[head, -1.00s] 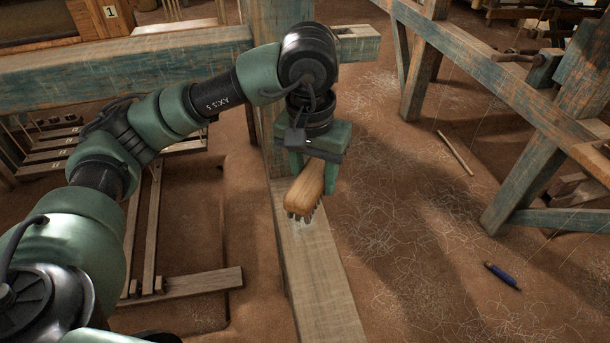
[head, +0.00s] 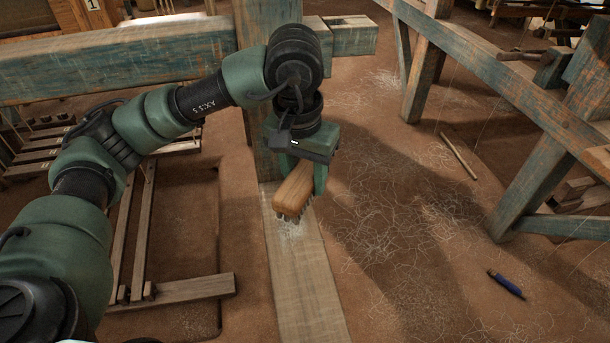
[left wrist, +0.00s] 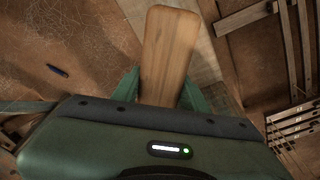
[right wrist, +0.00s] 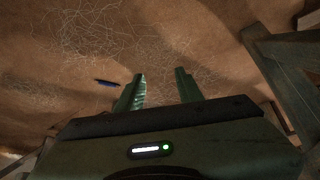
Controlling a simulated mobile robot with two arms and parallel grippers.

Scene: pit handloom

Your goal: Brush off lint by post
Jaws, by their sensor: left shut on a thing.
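In the left wrist view the brush (left wrist: 168,55) lies between the two green fingers. Its bristle side faces down on or just over a wooden plank (head: 305,290) at the foot of a post (head: 265,110). Whitish lint (head: 290,232) lies on the plank by the bristles. My right gripper (right wrist: 158,90) shows only in its wrist view, fingers apart and empty over the earth floor.
Thin pale threads (head: 420,220) are strewn over the earth floor. A blue pen-like tool (head: 506,284) and a thin stick (head: 458,155) lie at the right. Loom beams (head: 490,85) stand at the right, and treadle bars (head: 140,235) sit in a pit at the left.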

